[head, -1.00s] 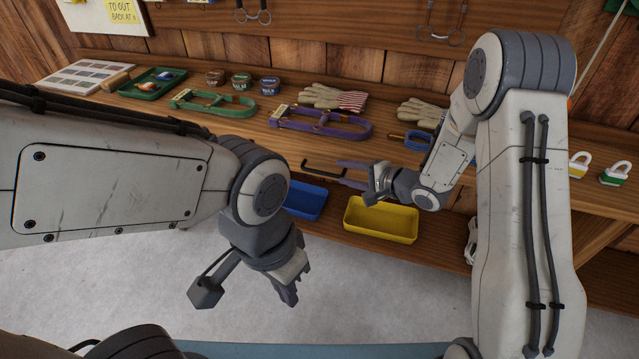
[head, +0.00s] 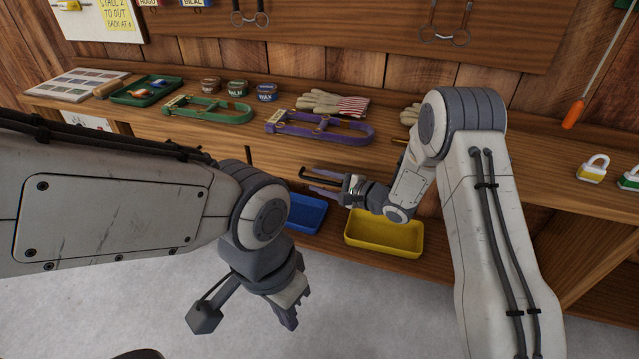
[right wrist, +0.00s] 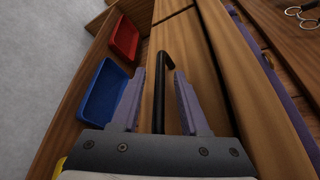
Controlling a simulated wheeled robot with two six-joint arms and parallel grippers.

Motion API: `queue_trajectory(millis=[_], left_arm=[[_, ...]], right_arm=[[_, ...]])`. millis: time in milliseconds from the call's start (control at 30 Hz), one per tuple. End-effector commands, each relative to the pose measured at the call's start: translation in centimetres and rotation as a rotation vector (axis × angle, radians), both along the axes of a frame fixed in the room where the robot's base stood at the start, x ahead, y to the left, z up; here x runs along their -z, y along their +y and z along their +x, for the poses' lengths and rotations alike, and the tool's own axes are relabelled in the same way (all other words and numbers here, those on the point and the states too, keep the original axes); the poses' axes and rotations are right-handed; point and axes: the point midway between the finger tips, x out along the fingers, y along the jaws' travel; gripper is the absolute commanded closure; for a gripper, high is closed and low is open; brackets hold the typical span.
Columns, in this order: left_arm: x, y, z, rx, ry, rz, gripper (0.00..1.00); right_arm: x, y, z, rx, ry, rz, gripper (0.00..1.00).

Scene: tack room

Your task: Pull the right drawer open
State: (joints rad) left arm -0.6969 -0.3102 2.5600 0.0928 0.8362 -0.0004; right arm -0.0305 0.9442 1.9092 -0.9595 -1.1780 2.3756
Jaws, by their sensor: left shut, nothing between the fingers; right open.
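The right drawer's black bar handle (head: 318,178) shows under the bench's front edge in the head view. In the right wrist view the handle (right wrist: 160,95) runs lengthwise between the two fingers, with a gap on each side. My right gripper (right wrist: 159,75) is open around the handle and not closed on it. In the head view the right gripper (head: 318,182) partly overlaps the handle. The wooden drawer front (right wrist: 190,62) looks flush with the bench. My left gripper (head: 291,318) is shut and empty, low over the floor, away from the drawer.
Below the drawer, a lower shelf holds a blue tray (head: 306,213), a yellow tray (head: 384,236) and a red tray (right wrist: 125,38). Halters, gloves and tins lie on the bench top (head: 400,150). The grey floor in front is clear.

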Motion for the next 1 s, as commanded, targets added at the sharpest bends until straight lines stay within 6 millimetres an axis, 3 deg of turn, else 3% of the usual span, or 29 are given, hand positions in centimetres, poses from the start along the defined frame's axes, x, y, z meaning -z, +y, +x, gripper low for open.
queue_trajectory(millis=[333, 433, 467, 1000], left_arm=[[0.10, 0.00, 0.00, 0.000, 0.000, 0.000, 1.00], [0.10, 0.00, 0.00, 0.000, 0.000, 0.000, 1.00], [0.10, 0.00, 0.00, 0.000, 0.000, 0.000, 1.00], [0.11, 0.00, 0.00, 0.000, 0.000, 0.000, 1.00]], right_arm=[[0.05, 0.31, 0.28, 0.001, 0.000, 0.000, 0.55], [0.05, 0.28, 0.27, 0.001, 0.000, 0.000, 0.94], [0.05, 0.28, 0.27, 0.001, 0.000, 0.000, 1.00], [0.07, 0.21, 0.25, 0.002, 0.000, 0.000, 1.00]])
